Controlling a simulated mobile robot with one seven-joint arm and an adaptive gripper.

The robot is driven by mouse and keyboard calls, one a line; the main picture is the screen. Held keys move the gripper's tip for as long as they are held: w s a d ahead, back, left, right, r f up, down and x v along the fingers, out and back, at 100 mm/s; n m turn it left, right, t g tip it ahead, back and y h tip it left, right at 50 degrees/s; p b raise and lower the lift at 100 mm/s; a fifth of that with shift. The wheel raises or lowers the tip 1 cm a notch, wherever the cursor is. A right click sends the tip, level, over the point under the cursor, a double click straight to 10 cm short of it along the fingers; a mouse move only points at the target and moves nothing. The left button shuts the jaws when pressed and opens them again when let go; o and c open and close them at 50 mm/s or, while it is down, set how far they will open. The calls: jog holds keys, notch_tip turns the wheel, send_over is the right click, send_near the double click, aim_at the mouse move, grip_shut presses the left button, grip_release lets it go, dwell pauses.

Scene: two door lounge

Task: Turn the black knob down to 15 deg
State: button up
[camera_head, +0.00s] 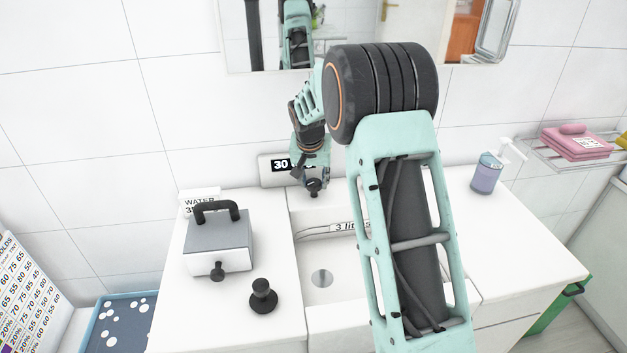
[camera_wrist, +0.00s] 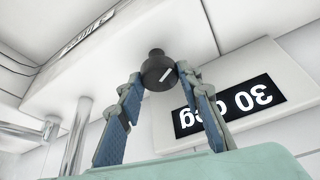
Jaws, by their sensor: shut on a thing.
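The black knob (camera_wrist: 158,72) with a white mark sits on a white panel. In the head view the knob (camera_head: 313,187) shows below my wrist, at the wall behind the sink. My gripper (camera_wrist: 160,74) is shut on the knob, with one fingertip at each side. In the head view my gripper (camera_head: 312,180) is partly hidden by my wrist. The display (camera_wrist: 235,103) beside the knob appears upside down in the wrist view and reads 30 deg. In the head view the display (camera_head: 281,165) shows 30, with the rest covered.
A grey box (camera_head: 218,250) with a black handle and a black stopper-like piece (camera_head: 262,297) stand on the counter (camera_head: 185,318) at left. The sink (camera_head: 322,300) lies below my gripper. A soap dispenser (camera_head: 486,178) stands at right, near a shelf with pink items (camera_head: 574,145).

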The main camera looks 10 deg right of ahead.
jog(key=n+y, duration=0.1)
jog(key=n, duration=0.1)
jog(key=n+p, duration=0.1)
jog(key=n, duration=0.1)
jog(key=n+y, duration=0.1)
jog(key=n, duration=0.1)
jog(key=shift+d+r+y, duration=0.1)
jog(key=shift+d+y, duration=0.2)
jog(key=n+y+p, duration=0.1)
jog(key=n, duration=0.2)
jog(key=n+g+y+p, duration=0.1)
jog(key=n, duration=0.2)
jog(key=shift+w, duration=0.1)
jog(key=shift+n, duration=0.3)
jog(key=o, duration=1.2)
jog(key=shift+c, duration=0.2)
